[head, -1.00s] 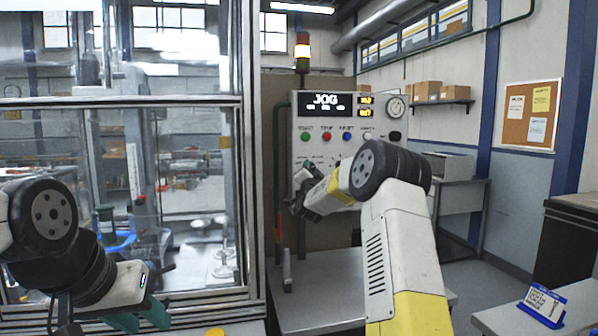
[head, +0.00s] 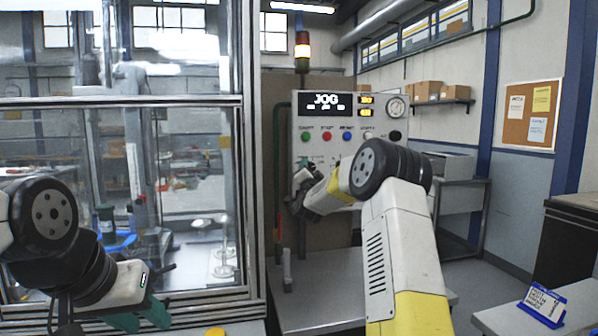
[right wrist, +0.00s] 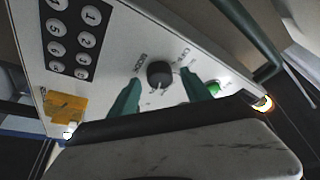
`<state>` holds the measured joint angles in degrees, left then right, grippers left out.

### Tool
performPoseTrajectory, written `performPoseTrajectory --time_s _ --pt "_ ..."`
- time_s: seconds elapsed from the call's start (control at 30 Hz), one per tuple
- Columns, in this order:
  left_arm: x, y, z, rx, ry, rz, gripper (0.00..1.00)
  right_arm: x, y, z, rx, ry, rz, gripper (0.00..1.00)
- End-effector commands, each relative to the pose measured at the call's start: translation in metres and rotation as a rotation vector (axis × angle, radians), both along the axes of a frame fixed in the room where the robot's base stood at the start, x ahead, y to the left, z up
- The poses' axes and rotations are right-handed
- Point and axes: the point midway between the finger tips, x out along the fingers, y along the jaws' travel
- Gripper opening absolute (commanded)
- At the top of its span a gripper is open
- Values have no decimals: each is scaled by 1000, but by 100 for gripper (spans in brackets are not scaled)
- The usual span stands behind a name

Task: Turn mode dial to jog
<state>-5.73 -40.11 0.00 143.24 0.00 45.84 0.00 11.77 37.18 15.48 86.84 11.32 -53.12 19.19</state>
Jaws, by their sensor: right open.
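The control panel (head: 350,135) carries a display (head: 325,104) that reads JOG. In the right wrist view the black round mode dial (right wrist: 159,73) sits on the panel face, with printed labels around it. My right gripper (right wrist: 161,88) is open, its two teal fingers on either side of the dial; I cannot tell whether they touch it. In the head view my right gripper (head: 299,188) is at the panel's lower left and hides the dial. My left gripper (head: 140,316) hangs at lower left, away from the panel, its teal fingers apart and empty.
A green lit button (right wrist: 213,88) and a numbered keypad (right wrist: 72,35) are near the dial. A glass-walled machine enclosure (head: 247,200) stands left of the panel. A metal table (head: 325,308) lies below. A signal tower (head: 302,52) is lit above.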

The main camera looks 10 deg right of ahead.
Motion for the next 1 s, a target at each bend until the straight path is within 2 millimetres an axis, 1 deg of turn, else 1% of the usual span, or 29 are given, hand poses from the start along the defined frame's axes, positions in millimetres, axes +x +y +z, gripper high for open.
performPoseTrajectory --time_s 0.13,0.4,0.5,0.63,0.87,0.97,1.0 --pt "0 0 0 0 0 0 36 -17 5 -5 0 1 1 57" --pt "0 0 0 0 0 0 36 -57 15 -17 0 2 1 57" --pt "0 0 0 0 0 0 36 -66 17 -20 0 2 1 57" --pt "0 0 0 0 0 0 36 -71 18 -21 0 1 -1 57" --pt "0 0 0 0 0 0 36 -71 18 -21 0 1 0 57" --pt "0 0 0 0 0 0 36 -73 23 -16 -9 16 13 57" --pt "0 0 0 0 0 0 36 -76 27 -13 -20 33 27 57"
